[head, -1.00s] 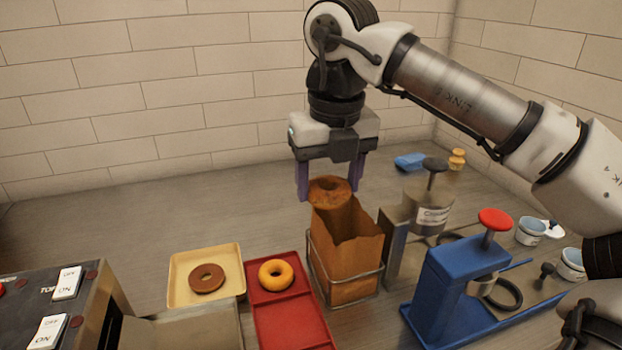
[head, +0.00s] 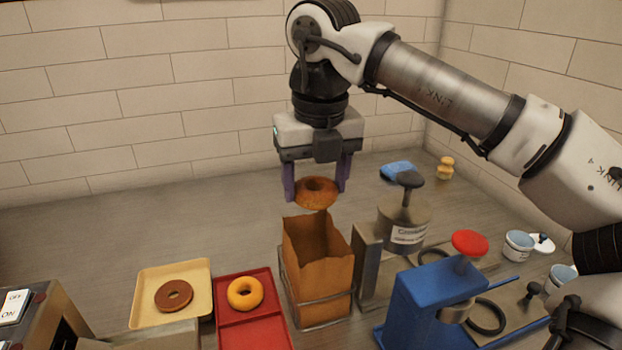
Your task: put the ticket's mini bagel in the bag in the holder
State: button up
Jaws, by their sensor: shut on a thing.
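My gripper (head: 316,192), with purple fingers pointing down, is shut on a speckled brown bagel (head: 317,194). It holds the bagel in the air just above the open mouth of the brown paper bag (head: 322,272). The bag stands upright in the wire holder (head: 324,326), its mouth open and its inside partly visible. A darker brown bagel (head: 174,295) lies on the cream tray at the lower left. A yellow bagel (head: 245,293) lies on the red tray beside it. No ticket shows in this view.
A red tray (head: 258,333) and a cream tray (head: 141,318) lie left of the bag. A labelled metal canister (head: 405,222) and a blue press with a red knob (head: 425,300) stand to the right. Small cups (head: 518,245) sit at far right. The counter behind the trays is clear.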

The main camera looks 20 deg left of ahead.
notch_tip(320, 180, down, 6)
jog(key=b, duration=0.4)
jog(key=shift+f+b, duration=0.25)
jog(key=shift+b, duration=0.15)
dwell(0.9)
jog(key=o, duration=1.1)
jog(key=shift+c, duration=0.2)
jog(key=shift+r, duration=0.1)
notch_tip(320, 180, up, 7)
jog(key=p, duration=0.5)
jog(key=shift+p, duration=0.3)
